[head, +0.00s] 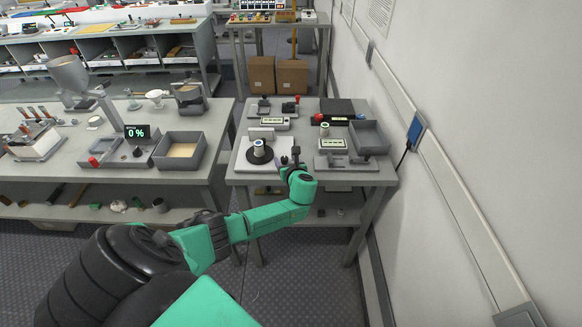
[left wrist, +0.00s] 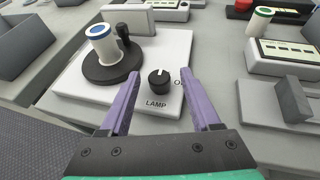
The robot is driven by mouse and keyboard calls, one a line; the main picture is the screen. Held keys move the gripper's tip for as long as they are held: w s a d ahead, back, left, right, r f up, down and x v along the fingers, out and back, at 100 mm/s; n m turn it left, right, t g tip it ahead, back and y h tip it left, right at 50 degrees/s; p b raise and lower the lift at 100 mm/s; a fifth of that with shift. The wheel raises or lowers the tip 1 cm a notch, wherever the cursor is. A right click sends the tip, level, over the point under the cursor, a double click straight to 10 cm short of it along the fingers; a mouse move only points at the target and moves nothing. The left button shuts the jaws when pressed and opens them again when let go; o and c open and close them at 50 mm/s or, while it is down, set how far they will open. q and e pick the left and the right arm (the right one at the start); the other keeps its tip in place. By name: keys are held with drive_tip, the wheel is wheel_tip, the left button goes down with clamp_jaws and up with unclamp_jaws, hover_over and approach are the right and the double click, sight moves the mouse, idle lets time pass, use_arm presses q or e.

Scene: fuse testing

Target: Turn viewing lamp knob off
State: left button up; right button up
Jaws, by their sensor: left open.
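The black viewing lamp knob (left wrist: 159,80) sits on the white panel of the viewing unit (left wrist: 90,85), above the printed word LAMP. Its white pointer mark points up, slightly left, and part of another label shows to its right. My left gripper (left wrist: 158,90) is open, with its purple fingers on either side of the knob and apart from it. In the head view, my left gripper (head: 292,158) is over the front of the right table, beside the unit (head: 245,153). The knob is hard to make out there. My right gripper does not show.
A black disc (left wrist: 111,64) with a white, blue-ringed cylinder (left wrist: 101,44) stands left of the knob. A grey fixture (left wrist: 290,100) is to the right. In the head view, a grey bin (head: 369,137) stands on the same table, close to the wall.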

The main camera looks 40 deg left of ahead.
use_arm(q)
drive_tip(key=v, duration=1.3)
drive_tip(key=shift+a, duration=0.1)
